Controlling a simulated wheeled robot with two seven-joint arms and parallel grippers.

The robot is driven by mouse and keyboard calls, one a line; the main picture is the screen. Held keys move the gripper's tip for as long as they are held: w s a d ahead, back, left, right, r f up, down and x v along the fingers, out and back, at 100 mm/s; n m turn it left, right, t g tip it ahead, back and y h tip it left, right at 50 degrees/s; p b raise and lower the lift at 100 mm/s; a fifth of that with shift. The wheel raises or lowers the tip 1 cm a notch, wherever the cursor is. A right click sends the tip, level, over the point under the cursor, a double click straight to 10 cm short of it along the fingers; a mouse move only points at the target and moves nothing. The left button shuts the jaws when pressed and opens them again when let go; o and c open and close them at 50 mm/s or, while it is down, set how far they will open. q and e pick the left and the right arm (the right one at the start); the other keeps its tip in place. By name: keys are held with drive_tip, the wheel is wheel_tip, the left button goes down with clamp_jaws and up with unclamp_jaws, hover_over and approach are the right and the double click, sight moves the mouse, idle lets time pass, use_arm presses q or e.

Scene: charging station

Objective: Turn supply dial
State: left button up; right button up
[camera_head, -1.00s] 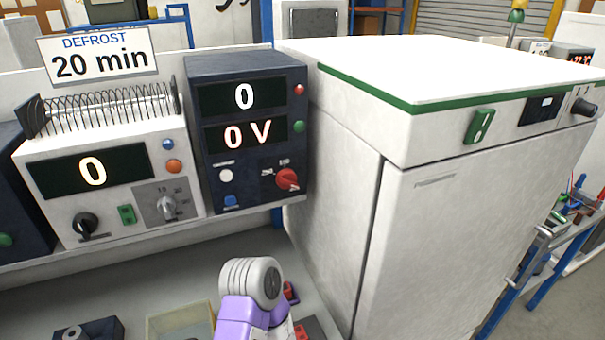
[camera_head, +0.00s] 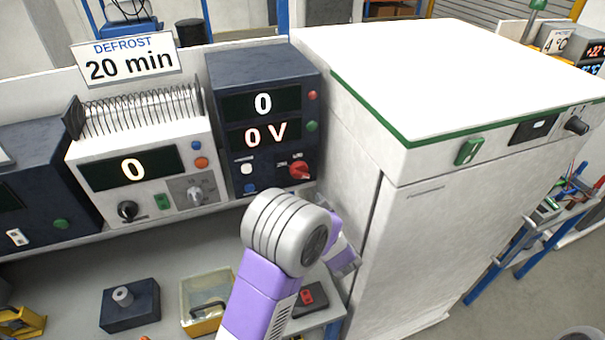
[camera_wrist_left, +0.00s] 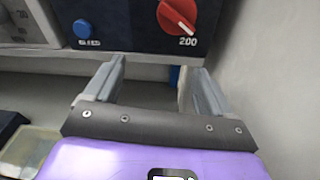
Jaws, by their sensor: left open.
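The supply dial (camera_head: 299,171) is a red knob at the lower right of the dark blue power supply (camera_head: 215,105). The supply's displays read 0 and 0 V. In the left wrist view the dial (camera_wrist_left: 177,16) shows at the top, its white mark slanting down to the right near the label 200. My left gripper (camera_wrist_left: 155,70) is open and empty, its fingers apart below the dial and not touching it. In the head view my purple and grey left arm stands below the supply, hiding most of the gripper. My right gripper is not in view.
A large white cabinet (camera_head: 400,75) with green trim stands close on the right. A white unit (camera_head: 140,170) with a coil on top stands left of the supply. A dark block (camera_head: 130,305) and a yellowish tray (camera_head: 205,295) sit on the bench below.

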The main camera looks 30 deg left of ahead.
sight(301, 176)
use_arm(q)
drive_tip(key=shift+m+t, duration=0.5)
drive_tip(key=shift+t, duration=0.4)
drive_tip(key=w+a+r, duration=0.1)
drive_tip(key=w, duration=0.1)
drive_tip(key=w+a+r, duration=0.1)
drive_tip(key=w+a, duration=0.1)
drive_tip(key=w+a+r+p, duration=0.1)
drive_tip(key=w+a+r, duration=0.1)
drive_tip(key=shift+w, duration=0.2)
drive_tip(key=shift+f+y, duration=0.1)
drive_tip(key=shift+y, duration=0.2)
drive_tip(key=c, duration=1)
drive_tip(key=shift+f+n+b, duration=0.1)
drive_tip(key=shift+n+b, duration=0.4)
drive_tip(key=shift+b, duration=0.15)
drive_tip(key=n+b, duration=0.4)
drive_tip(key=b, duration=0.3)
drive_tip(key=n+b, duration=0.5)
drive_tip(key=b, duration=0.2)
drive_tip(key=shift+s+a+f+b, duration=0.1)
drive_tip(key=shift+s+f+b, duration=0.1)
drive_tip(key=shift+b, duration=0.1)
drive_tip(key=shift+r+n+b, duration=0.1)
drive_tip(key=shift+n+b, duration=0.4)
drive_tip(key=shift+b, duration=0.3)
